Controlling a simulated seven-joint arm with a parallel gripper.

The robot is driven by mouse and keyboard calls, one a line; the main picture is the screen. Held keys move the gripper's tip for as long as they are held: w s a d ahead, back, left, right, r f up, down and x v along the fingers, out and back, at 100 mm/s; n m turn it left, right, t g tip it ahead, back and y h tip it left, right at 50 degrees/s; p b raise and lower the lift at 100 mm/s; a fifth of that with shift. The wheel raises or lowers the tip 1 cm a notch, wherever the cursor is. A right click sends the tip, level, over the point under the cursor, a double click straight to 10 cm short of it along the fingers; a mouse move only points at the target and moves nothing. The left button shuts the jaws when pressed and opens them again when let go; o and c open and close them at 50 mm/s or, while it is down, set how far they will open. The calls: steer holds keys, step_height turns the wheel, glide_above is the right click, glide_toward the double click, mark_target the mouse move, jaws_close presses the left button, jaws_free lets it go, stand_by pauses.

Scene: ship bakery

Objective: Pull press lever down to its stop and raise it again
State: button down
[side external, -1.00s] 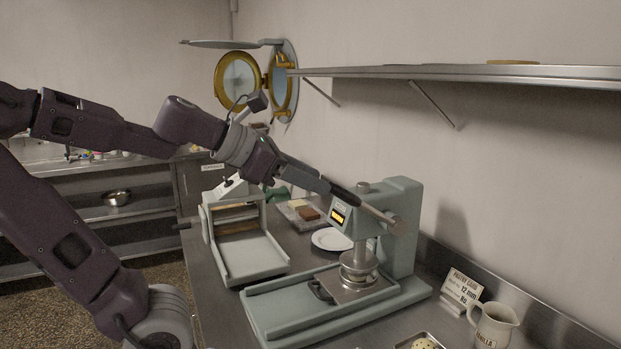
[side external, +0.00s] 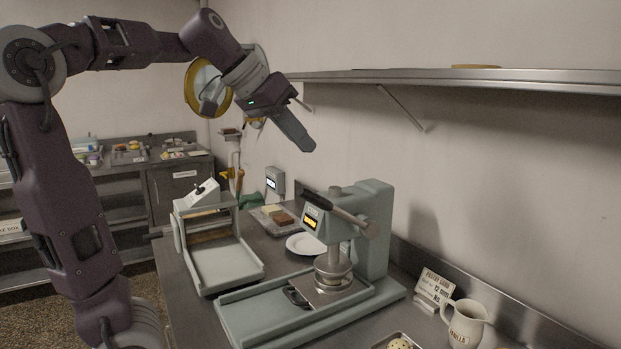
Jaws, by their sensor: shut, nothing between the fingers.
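The grey-green press (side external: 373,215) stands on the steel counter. Its lever (side external: 345,214) has a black grip (side external: 317,199) at its upper left end and slopes down to the right to its pivot end. The press's round plunger (side external: 332,266) is above the metal plate on its base; whether they touch is unclear. A small amber display (side external: 310,221) is lit on the press. My gripper (side external: 309,147) is shut and empty, above the lever grip and clear of it, pointing down to the right.
A second grey-green device (side external: 226,262) with an open tray stands left of the press. A white plate (side external: 305,244) lies behind the press. A wall shelf (side external: 450,80) runs above at the right. A card (side external: 434,286) and jug (side external: 467,323) stand at the front right.

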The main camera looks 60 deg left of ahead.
steer(key=f, duration=0.2)
steer(key=w+f, duration=0.1)
steer(key=f, duration=0.1)
steer(key=w+f, duration=0.1)
steer(key=f, duration=0.1)
steer(key=shift+d+f, duration=0.2)
steer(key=shift+d, duration=0.2)
steer(key=shift+s+d+f, duration=0.1)
steer(key=shift+s+f, duration=0.2)
steer(key=shift+f, duration=0.15)
steer(key=shift+s, duration=0.1)
